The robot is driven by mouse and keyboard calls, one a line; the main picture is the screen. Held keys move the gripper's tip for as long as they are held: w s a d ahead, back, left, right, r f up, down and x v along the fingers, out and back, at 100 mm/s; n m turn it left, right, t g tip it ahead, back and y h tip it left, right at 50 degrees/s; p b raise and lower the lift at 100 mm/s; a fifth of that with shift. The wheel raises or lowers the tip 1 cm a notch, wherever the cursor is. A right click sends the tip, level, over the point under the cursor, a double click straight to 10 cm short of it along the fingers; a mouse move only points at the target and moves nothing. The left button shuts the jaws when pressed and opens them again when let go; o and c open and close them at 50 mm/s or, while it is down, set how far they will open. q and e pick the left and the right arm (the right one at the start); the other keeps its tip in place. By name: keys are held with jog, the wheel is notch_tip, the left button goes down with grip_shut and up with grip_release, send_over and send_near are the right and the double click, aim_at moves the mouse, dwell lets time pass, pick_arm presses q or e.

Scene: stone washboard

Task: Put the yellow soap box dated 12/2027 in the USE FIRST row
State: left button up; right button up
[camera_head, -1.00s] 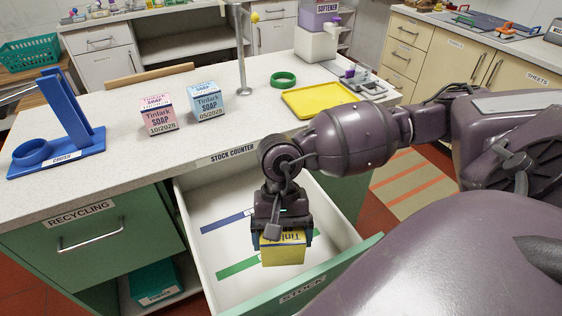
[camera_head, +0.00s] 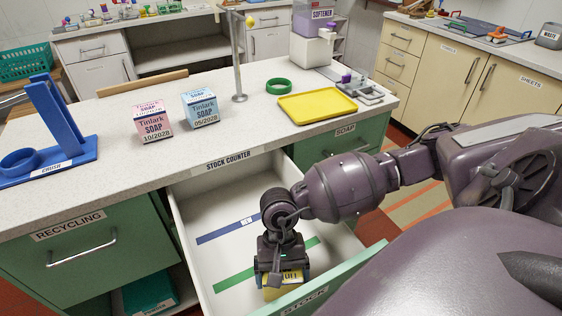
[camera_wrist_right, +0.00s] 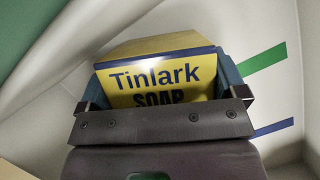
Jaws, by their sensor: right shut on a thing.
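The yellow soap box (camera_head: 280,293) reads "Tinlark SOAP" in the right wrist view (camera_wrist_right: 150,75); its date is hidden. My right gripper (camera_head: 282,279) is shut on it, with a blue-green finger on each side. It holds the box inside the open STOCK drawer (camera_head: 190,207), close to the front panel and at the front side of the green strip (camera_head: 236,282). A blue strip (camera_head: 213,235) lies farther back in the drawer. I cannot tell whether the box touches the drawer floor. My left gripper is not in view.
On the stock counter (camera_head: 130,185) stand a pink soap box (camera_head: 153,122) dated 10/2028 and a blue one (camera_head: 201,108) dated 05/2028. A yellow tray (camera_head: 317,106), green ring (camera_head: 279,87) and blue stand (camera_head: 60,125) are also there. The drawer's back left is clear.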

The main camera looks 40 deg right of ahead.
jog(key=shift+r, duration=0.1)
jog(key=o, duration=0.8)
jog(key=p+v, duration=0.1)
jog(key=v, duration=0.9)
jog(key=shift+r, duration=0.3)
jog(key=shift+w+d+r, duration=0.15)
jog(key=shift+w+r, duration=0.1)
jog(key=shift+r, duration=0.4)
